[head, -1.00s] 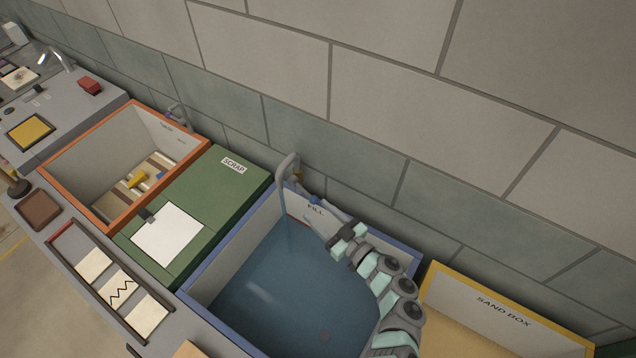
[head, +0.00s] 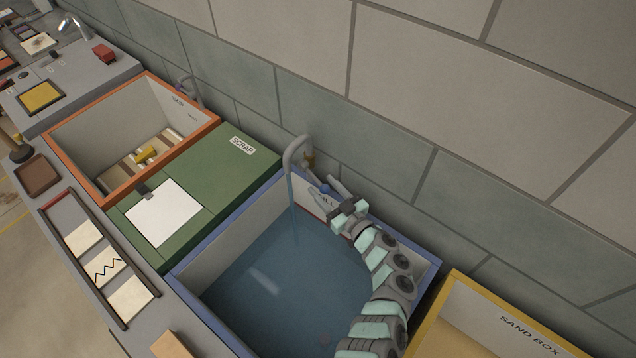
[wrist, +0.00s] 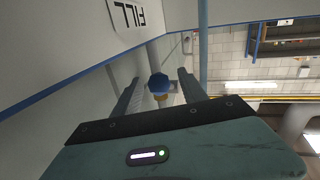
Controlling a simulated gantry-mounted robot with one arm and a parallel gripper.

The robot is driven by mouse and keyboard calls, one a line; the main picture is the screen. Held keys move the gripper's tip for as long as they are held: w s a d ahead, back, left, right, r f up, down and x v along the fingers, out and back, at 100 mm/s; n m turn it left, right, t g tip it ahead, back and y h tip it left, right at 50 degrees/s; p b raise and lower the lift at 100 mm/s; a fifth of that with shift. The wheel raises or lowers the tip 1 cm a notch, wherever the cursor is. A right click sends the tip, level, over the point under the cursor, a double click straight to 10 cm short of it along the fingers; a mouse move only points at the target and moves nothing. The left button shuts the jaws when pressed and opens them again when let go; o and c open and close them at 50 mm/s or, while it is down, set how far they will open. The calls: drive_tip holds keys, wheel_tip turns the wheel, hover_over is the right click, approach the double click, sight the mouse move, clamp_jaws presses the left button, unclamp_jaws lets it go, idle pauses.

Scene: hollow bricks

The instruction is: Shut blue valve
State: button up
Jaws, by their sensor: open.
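The blue valve is a small blue knob (wrist: 158,83) on a brass body, seen in the wrist view between my two fingers. In the head view the blue knob (head: 325,188) is partly hidden by my fingers, below the brass fitting (head: 309,160) of the grey tap (head: 296,147). A stream of water (head: 293,212) falls from the tap into the blue-rimmed basin. My gripper (head: 328,191) is open and empty at the basin's back wall; it also shows in the wrist view (wrist: 159,76). Its fingers lie on either side of the knob; I cannot tell whether they touch it.
The blue-rimmed basin (head: 215,237) holds water, with a FILL label (wrist: 127,12) on its wall. A green SCRAP lid (head: 215,160) and an orange-rimmed bin (head: 130,195) stand to the left, a yellow SAND BOX (head: 440,320) to the right. The tiled wall (head: 450,100) is close behind.

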sight(321, 185)
drive_tip(key=shift+b+x, duration=0.4)
drive_tip(key=shift+x, duration=1.3)
clamp_jaws()
